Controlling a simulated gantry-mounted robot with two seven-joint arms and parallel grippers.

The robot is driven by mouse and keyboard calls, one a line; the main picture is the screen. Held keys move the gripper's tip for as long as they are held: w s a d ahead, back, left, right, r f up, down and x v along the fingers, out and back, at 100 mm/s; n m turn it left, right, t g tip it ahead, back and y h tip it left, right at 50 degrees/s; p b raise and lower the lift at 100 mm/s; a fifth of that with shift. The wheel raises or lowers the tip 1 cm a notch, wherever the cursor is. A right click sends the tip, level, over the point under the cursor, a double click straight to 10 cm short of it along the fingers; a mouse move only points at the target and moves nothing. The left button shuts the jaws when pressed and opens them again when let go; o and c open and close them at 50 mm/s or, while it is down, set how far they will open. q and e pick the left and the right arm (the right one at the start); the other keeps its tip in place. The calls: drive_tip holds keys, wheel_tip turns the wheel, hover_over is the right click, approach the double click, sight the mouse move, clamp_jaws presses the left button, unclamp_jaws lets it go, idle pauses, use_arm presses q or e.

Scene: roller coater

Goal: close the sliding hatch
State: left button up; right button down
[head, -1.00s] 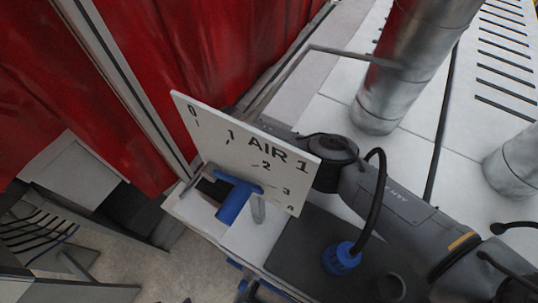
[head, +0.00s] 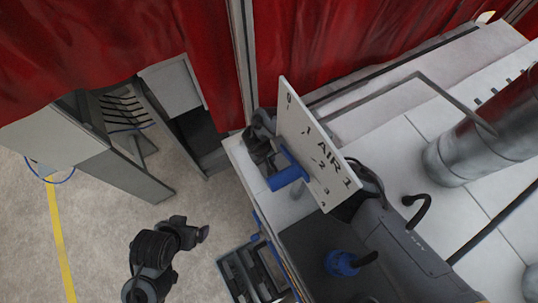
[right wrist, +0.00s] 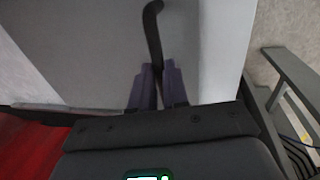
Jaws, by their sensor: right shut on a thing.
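My right arm comes in from the right and passes behind the white AIR 1 plate. My right gripper (head: 262,138) is at the plate's left edge, partly hidden, close to the red curtain. In the right wrist view its fingers (right wrist: 157,88) are shut on a dark bent handle (right wrist: 153,30). The handle stands in front of a light grey panel (right wrist: 100,50), which looks like the hatch. I cannot make out the hatch's edges or how far open it is. My left gripper (head: 196,234) hangs low over the floor, apart from everything; its jaws are unclear.
The AIR 1 plate (head: 312,150) with a blue valve handle (head: 288,178) stands close to my right gripper. Red curtains (head: 320,40) hang behind. A grey cabinet (head: 100,160) stands at left. A metal duct (head: 465,150) rises at right. The floor (head: 95,235) at lower left is free.

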drive_tip(key=shift+a, duration=0.25)
drive_tip(key=c, duration=1.1)
unclamp_jaws()
drive_tip(key=shift+s+a, duration=0.1)
drive_tip(key=shift+s, duration=0.05)
drive_tip(key=shift+r, duration=0.65)
drive_tip(key=shift+v, duration=4.7)
